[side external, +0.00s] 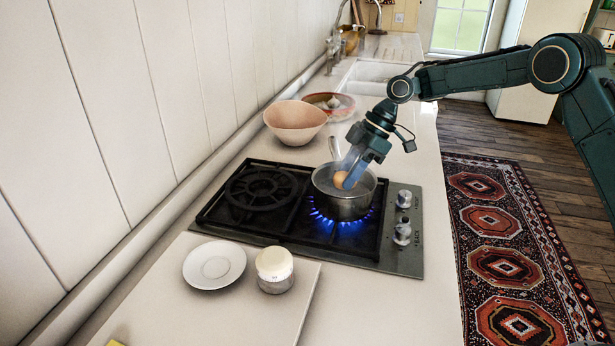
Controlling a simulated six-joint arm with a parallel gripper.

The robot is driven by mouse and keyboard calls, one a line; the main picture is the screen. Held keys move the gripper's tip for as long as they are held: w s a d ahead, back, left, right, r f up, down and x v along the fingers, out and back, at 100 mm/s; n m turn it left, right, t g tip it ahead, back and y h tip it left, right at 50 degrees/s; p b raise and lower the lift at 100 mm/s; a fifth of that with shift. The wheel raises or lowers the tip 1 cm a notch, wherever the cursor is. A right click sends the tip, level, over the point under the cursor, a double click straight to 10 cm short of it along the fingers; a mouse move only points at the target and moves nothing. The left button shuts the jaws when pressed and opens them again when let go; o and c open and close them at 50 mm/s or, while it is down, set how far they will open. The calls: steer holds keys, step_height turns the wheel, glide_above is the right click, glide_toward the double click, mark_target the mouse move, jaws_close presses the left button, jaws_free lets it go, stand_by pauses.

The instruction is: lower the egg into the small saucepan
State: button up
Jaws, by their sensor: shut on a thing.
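The small saucepan (343,205) is a grey metal pan on the lit right burner of the hob. Its handle (334,147) points toward the back. The brown egg (340,179) is at the pan's mouth, between the fingers of my gripper (345,176). My gripper points down and slightly left, shut on the egg. The egg's lower part appears at or inside the rim. I cannot tell whether it touches the contents or the bottom of the pan.
Blue flames (325,219) burn under the pan. The left burner (262,188) is empty. A pink bowl (295,122) and a red-rimmed bowl (330,104) stand behind the hob. A white saucer (214,264) and a small cream-topped pot (275,269) are in front.

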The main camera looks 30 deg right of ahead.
steer(key=shift+f, duration=1.55)
stand_by(1.4)
steer(key=o, duration=0.7)
steer(key=shift+o, duration=0.2)
steer(key=shift+d, duration=0.1)
steer(key=v, duration=1.3)
steer(key=shift+r, duration=0.35)
steer(key=shift+d, duration=0.1)
